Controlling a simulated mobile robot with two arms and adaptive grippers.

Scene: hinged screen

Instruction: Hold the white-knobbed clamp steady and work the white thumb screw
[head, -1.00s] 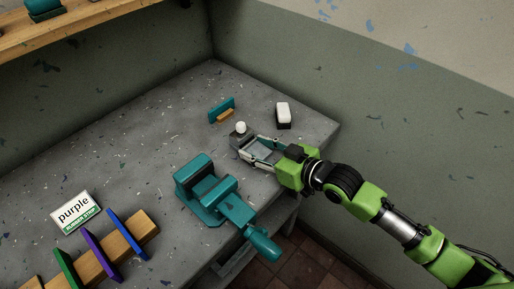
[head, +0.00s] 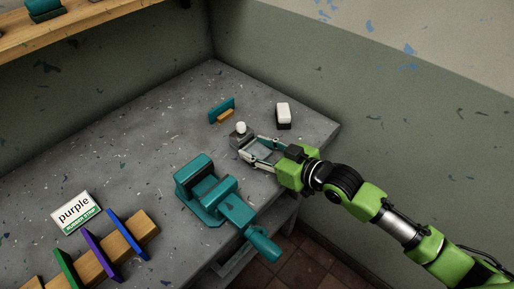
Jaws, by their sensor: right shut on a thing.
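The clamp, a small grey block with a white knob, the thumb screw (head: 241,127), on top, sits on the grey bench toward its right end in the head view. My right gripper (head: 252,150) reaches in from the right, its two fingers at the near side of the clamp's grey body (head: 237,139). It is shut on the clamp body; the fingers hide part of it. The white knob stands clear above the fingers. My left gripper is not in view.
A teal vise (head: 208,190) stands close on the near left of my right gripper. Behind the clamp are a teal-and-wood piece (head: 222,109) and a white-and-black block (head: 284,115). A "purple" card (head: 75,212) and wooden rack (head: 140,226) lie lower left. The bench's middle left is clear.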

